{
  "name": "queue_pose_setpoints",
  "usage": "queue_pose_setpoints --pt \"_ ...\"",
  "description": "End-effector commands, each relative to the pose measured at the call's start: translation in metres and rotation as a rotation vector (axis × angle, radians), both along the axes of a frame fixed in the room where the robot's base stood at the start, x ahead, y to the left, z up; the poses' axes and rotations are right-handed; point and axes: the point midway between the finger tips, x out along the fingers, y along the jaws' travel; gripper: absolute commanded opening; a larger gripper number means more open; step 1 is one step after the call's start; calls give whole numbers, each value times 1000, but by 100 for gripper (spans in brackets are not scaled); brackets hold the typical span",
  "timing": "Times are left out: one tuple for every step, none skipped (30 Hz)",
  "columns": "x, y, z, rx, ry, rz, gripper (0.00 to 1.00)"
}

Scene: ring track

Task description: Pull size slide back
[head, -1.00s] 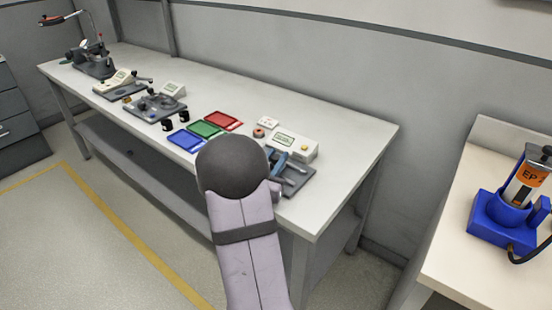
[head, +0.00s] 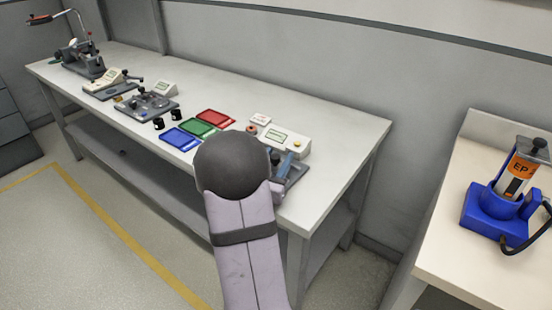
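A grey device base with blue parts (head: 291,168) sits near the right end of the long bench, mostly behind my arm. A white instrument box with a small display (head: 284,141) stands just behind it. I cannot make out which part is the size slide. My arm reaches up from the bottom of the head view and its dark rounded joint covers the area in front of the device. My gripper is hidden behind the arm, so its fingers and any contact with the device do not show.
Blue (head: 181,139), green (head: 199,128) and red (head: 216,117) trays lie left of my arm. A separate table at right holds a blue stand with an orange-labelled cylinder (head: 519,175). The bench's right end is clear.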

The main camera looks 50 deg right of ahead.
Motion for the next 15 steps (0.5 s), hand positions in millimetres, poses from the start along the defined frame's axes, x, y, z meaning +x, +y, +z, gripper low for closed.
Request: queue_pose_setpoints --pt "0 0 0 0 0 1 41" --pt "1 0 0 0 0 2 41" --pt "1 1 0 0 0 2 41" --pt "1 1 0 0 0 3 41" --pt "1 2 0 -1 -1 3 41" --pt "0 4 0 -1 -1 3 41" --pt "0 6 0 -1 -1 4 41" --pt "0 9 0 0 -1 5 41" --pt "-1 13 0 0 0 6 41" --pt "-2 16 0 0 0 6 41" --pt "-3 20 0 1 0 5 41" --pt "-4 25 0 0 0 6 41" --pt "-5 30 0 -1 0 7 41" --pt "-6 34 0 0 0 6 41" --pt "-8 39 0 1 0 6 41"
